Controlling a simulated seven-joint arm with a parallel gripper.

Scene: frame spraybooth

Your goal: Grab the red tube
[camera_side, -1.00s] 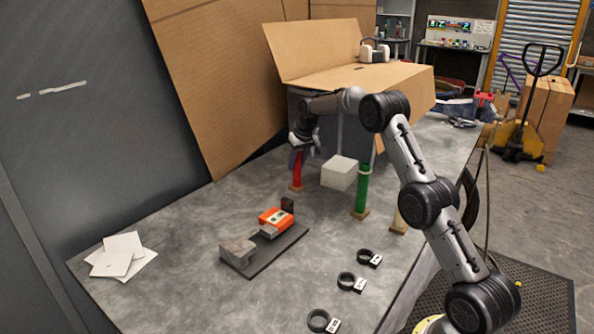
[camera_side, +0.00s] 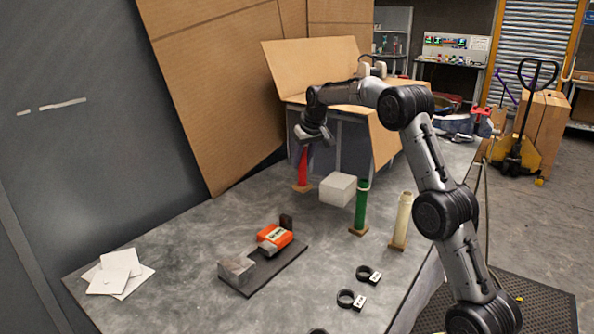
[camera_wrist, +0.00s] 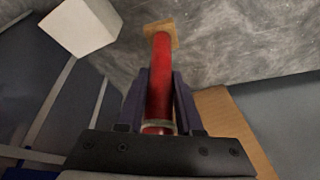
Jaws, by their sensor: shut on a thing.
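The red tube (camera_side: 303,168) stands upright at the back of the grey table, at a small wooden base (camera_side: 302,187). My gripper (camera_side: 308,146) is over its top end. In the wrist view, the two dark fingers of my gripper (camera_wrist: 160,76) lie on either side of the red tube (camera_wrist: 160,60) and are shut on it. A pale ring shows near the tube's end by the palm. The wooden base (camera_wrist: 160,28) shows at the far end. I cannot tell whether the tube is lifted from it.
A white block (camera_side: 338,189) is right of the red tube. A green tube (camera_side: 361,205) and a cream tube (camera_side: 403,220) stand further right. An orange box (camera_side: 274,238) is on a dark plate in front. A large cardboard box (camera_side: 315,62) is behind.

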